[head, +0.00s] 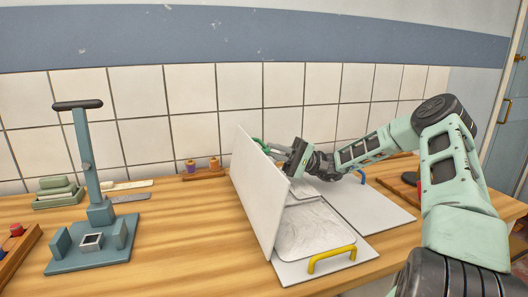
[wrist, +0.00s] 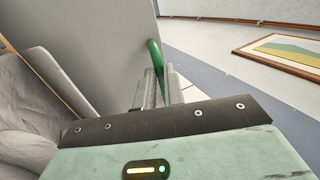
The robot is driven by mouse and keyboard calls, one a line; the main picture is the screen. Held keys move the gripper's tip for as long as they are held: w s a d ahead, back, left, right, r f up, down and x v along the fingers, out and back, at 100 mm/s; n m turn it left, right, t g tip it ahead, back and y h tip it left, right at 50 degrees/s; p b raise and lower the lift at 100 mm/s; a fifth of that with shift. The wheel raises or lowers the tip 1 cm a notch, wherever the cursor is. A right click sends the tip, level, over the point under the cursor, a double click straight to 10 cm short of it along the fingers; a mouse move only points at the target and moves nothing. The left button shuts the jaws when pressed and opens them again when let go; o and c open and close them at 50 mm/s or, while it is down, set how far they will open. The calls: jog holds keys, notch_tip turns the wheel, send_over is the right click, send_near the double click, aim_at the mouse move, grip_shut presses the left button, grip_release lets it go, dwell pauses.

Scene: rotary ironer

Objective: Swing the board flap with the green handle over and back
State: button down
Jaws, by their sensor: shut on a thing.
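The board flap (head: 258,188) is a white panel that stands steeply upright, leaning a little to the left, on the white folding board on the table. Its green handle (head: 260,143) is at the top far edge and also shows in the wrist view (wrist: 154,55). My gripper (head: 284,152) reaches in from the right and is shut on the green handle. In the wrist view the gripper fingers (wrist: 158,88) close around the lower part of the handle. The flap's left face is hidden in the wrist view.
A grey-white cloth (head: 312,232) lies on the board right of the flap. A yellow handle (head: 331,258) is at the front and a blue handle (head: 362,176) at the right. A blue-grey press stand (head: 92,215) stands left; bare table lies between it and the flap.

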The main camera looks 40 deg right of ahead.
jog(key=shift+s+d+f, duration=0.3)
jog(key=shift+d+f, duration=0.4)
jog(key=shift+f, duration=0.15)
jog(key=c, duration=1.5)
grip_release()
